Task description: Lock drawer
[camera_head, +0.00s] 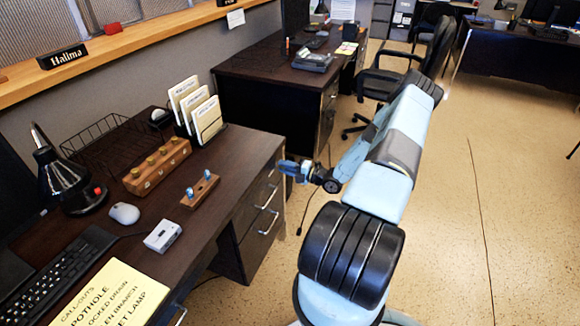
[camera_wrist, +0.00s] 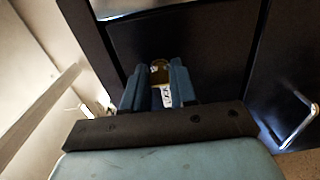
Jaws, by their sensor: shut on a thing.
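My gripper (camera_head: 288,168) is beside the desk's right end, at the drawer fronts. In the wrist view its blue fingers (camera_wrist: 160,88) are shut on a small brass-coloured key (camera_wrist: 159,68) with a white marked tag. The key's tip is hidden, so I cannot tell whether it touches or sits in a lock. The dark drawer front (camera_wrist: 205,42) is just beyond the fingertips. The drawers (camera_head: 262,207) have metal handles (camera_head: 268,197); one handle (camera_wrist: 297,125) shows at the right of the wrist view. The drawers look closed.
The desk top (camera_head: 225,160) carries a wooden block with brass knobs (camera_head: 157,166), a small block with blue pegs (camera_head: 200,190), a file rack (camera_head: 197,108), a mouse (camera_head: 125,213) and a lamp (camera_head: 68,180). A second desk (camera_head: 270,65) and a chair (camera_head: 385,80) stand behind. Floor at right is clear.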

